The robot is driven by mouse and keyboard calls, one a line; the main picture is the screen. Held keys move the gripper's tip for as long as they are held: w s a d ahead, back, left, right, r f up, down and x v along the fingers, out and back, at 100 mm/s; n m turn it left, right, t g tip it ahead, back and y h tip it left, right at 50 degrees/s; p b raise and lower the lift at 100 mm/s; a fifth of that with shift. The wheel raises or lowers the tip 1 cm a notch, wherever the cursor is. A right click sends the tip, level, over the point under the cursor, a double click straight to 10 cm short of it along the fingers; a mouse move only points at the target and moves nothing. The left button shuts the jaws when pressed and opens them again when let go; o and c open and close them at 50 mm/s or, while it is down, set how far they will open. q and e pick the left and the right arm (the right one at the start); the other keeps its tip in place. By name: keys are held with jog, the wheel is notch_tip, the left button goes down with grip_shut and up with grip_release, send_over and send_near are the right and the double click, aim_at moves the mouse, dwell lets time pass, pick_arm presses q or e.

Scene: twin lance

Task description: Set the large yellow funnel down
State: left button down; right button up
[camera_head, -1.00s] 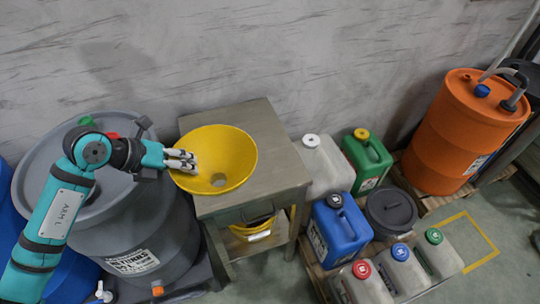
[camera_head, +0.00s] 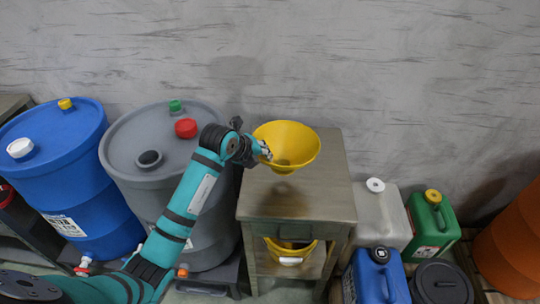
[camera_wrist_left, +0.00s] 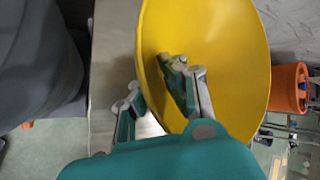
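The large yellow funnel (camera_head: 288,140) is over the back part of a metal table (camera_head: 300,205), wide mouth up. I cannot tell whether its lower end touches the tabletop. My left gripper (camera_head: 267,150) is at the funnel's left rim. In the left wrist view the fingers of my left gripper (camera_wrist_left: 152,78) straddle the rim of the yellow funnel (camera_wrist_left: 225,60), one inside the bowl and one outside, and appear shut on it. The exact contact is partly hidden. My right gripper is not in view.
A grey drum (camera_head: 165,180) and a blue drum (camera_head: 60,165) stand left of the table. Canisters, including a green one (camera_head: 433,220) and a blue one (camera_head: 375,280), stand to its right. A yellow container (camera_head: 291,252) is on the lower shelf. The front tabletop is bare.

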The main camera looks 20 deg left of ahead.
aim_at(274, 151)
pick_arm(q)
jog(key=w, duration=0.3)
jog(key=shift+w+d+f, duration=0.15)
jog(key=shift+w+d, duration=0.1)
jog(key=shift+w, duration=0.05)
jog(key=shift+f+p, duration=0.4)
jog(key=shift+f, duration=1.35)
jog(key=c, duration=1.5)
grip_release()
jog(key=v, duration=1.2)
